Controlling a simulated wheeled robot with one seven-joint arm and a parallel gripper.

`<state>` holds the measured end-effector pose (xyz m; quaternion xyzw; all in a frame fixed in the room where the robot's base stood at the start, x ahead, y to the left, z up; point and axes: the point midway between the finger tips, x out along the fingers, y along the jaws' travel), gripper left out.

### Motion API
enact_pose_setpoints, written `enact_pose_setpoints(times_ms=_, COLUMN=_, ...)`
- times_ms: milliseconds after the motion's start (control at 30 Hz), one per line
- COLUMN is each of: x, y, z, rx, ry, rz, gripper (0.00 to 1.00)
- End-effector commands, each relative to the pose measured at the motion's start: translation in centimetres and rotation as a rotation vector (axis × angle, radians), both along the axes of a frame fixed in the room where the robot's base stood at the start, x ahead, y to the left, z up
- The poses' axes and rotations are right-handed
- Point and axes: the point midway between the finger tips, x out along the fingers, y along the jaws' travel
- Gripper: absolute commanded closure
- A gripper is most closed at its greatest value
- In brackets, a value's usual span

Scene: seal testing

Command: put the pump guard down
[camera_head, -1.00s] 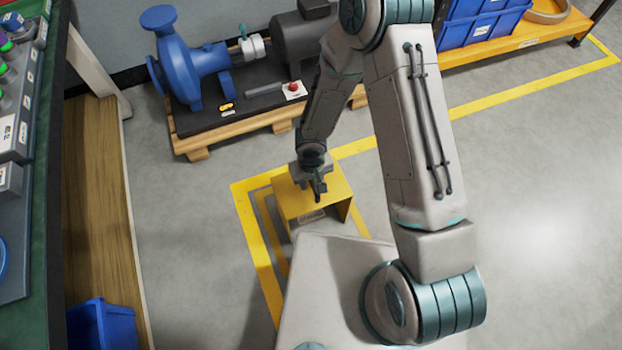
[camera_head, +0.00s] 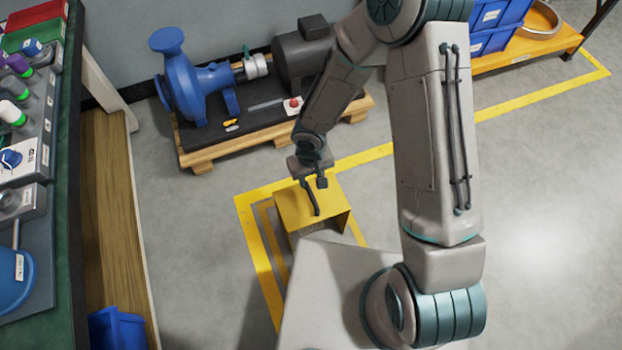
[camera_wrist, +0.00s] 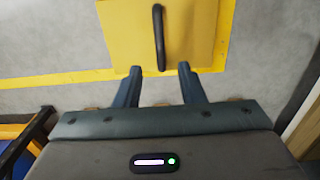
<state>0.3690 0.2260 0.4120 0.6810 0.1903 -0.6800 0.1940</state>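The pump guard (camera_head: 327,211) is a yellow box-shaped cover with a dark bar handle (camera_head: 310,198) on top. It stands on the floor inside a yellow marked outline. My gripper (camera_head: 313,183) is above and just behind it in the head view. In the wrist view my gripper (camera_wrist: 159,69) is open, its two fingers spread with nothing held between them. The handle (camera_wrist: 159,38) lies ahead of the fingertips, in line with the gap, and looks clear of both fingers. The yellow top of the guard (camera_wrist: 195,35) fills the upper middle of that view.
A blue pump (camera_head: 190,83) and motor stand on a wooden pallet (camera_head: 210,152) behind the guard. A workbench (camera_head: 62,200) runs along the left. Blue crates (camera_head: 492,38) sit on an orange platform at the back right. The floor (camera_head: 540,200) at right is clear.

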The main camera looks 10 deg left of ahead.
Motion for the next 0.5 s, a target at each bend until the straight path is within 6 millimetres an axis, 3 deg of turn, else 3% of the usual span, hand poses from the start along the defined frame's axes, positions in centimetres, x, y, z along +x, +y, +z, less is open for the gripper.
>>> enact_pose_setpoints(times_ms=333, x=0.4, y=-0.5, z=1.3, rx=-0.008, ry=-0.011, rz=-0.008, gripper=0.64)
enact_pose_setpoints(times_ms=500, x=2.6, y=-4.3, z=5.3, rx=-0.069, ry=-0.069, rz=-0.066, gripper=0.64)
